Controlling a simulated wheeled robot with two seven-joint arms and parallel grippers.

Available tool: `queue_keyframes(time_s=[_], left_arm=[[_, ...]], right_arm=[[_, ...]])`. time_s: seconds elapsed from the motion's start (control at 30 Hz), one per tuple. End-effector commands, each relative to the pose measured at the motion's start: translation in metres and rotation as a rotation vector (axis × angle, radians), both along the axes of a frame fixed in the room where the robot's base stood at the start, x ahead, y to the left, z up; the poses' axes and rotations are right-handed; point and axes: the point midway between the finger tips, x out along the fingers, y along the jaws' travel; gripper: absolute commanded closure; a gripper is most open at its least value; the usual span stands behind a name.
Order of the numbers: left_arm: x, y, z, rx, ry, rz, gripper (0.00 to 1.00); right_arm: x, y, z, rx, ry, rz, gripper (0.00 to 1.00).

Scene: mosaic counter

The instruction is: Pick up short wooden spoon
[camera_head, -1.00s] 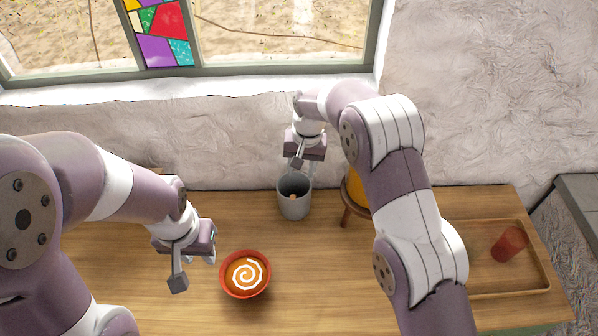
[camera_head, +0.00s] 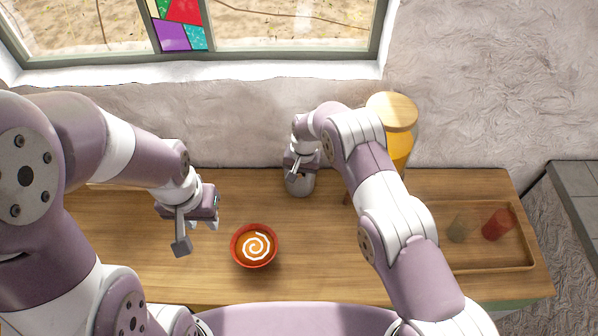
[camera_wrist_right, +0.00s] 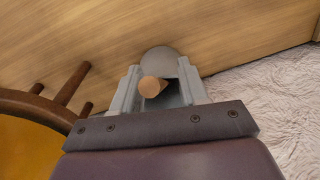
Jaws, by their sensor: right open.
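A grey cup (camera_head: 299,188) stands on the wooden counter near the back wall, partly covered by my right gripper (camera_head: 301,175) above it. In the right wrist view the cup (camera_wrist_right: 160,60) lies beyond the fingers. The rounded end of a wooden handle, likely the short wooden spoon (camera_wrist_right: 152,87), sticks up from the cup toward the camera. It sits between the two open fingers of my right gripper (camera_wrist_right: 158,90), nearer the left finger; contact cannot be told. The rest of the spoon is hidden. My left gripper (camera_head: 198,228) is open and empty, left of the bowl.
A red bowl (camera_head: 236,246) of orange soup with a white swirl stands mid-counter. An amber jar with a wooden lid (camera_head: 391,110) stands right of the cup, close to my right arm. A wooden tray (camera_head: 490,268) at the right holds a red glass (camera_head: 497,224) and a greenish glass (camera_head: 458,229).

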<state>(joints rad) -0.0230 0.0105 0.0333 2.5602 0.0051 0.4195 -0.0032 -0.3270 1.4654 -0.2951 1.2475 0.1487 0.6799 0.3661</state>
Motion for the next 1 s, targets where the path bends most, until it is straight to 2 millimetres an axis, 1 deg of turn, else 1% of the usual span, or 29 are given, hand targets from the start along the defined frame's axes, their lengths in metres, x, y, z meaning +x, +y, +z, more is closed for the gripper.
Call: queue_keyframes(time_s=[0.07, 0.17, 0.2, 0.23, 0.57, 0.67, 0.77, 0.83, 0.97, 1.0], left_arm=[[0.000, 0.000, -0.001, 0.000, 0.000, 0.000, 0.66], [0.000, 0.000, -0.001, 0.000, 0.000, 0.000, 0.66], [0.000, 0.000, -0.001, 0.000, 0.000, 0.000, 0.66], [0.000, 0.000, -0.001, 0.000, 0.000, 0.000, 0.66], [0.000, 0.000, -0.001, 0.000, 0.000, 0.000, 0.66], [0.000, 0.000, -0.003, 0.000, 0.000, 0.000, 0.66], [0.000, 0.000, -0.008, 0.000, 0.000, 0.000, 0.66], [0.000, 0.000, -0.014, 0.000, 0.000, 0.000, 0.66], [0.000, 0.000, -0.026, 0.000, 0.000, 0.000, 0.66], [0.000, 0.000, -0.030, 0.000, 0.000, 0.000, 0.66]], right_arm=[[0.000, 0.000, -0.001, 0.000, 0.000, 0.000, 0.57], [0.000, 0.000, 0.000, 0.000, 0.000, -0.001, 0.86], [0.000, 0.000, 0.000, 0.000, 0.000, -0.001, 0.99], [0.000, 0.000, 0.000, 0.000, 0.000, -0.001, 1.00], [0.000, 0.000, 0.000, 0.000, 0.000, -0.001, 1.00], [0.001, 0.000, 0.003, 0.000, -0.001, -0.001, 1.00], [0.001, 0.000, 0.012, 0.001, -0.001, -0.001, 1.00], [0.001, 0.000, 0.024, 0.002, -0.003, -0.001, 1.00], [0.001, 0.000, 0.053, 0.001, -0.005, -0.002, 1.00], [0.001, 0.000, 0.063, 0.001, -0.005, -0.001, 1.00]])
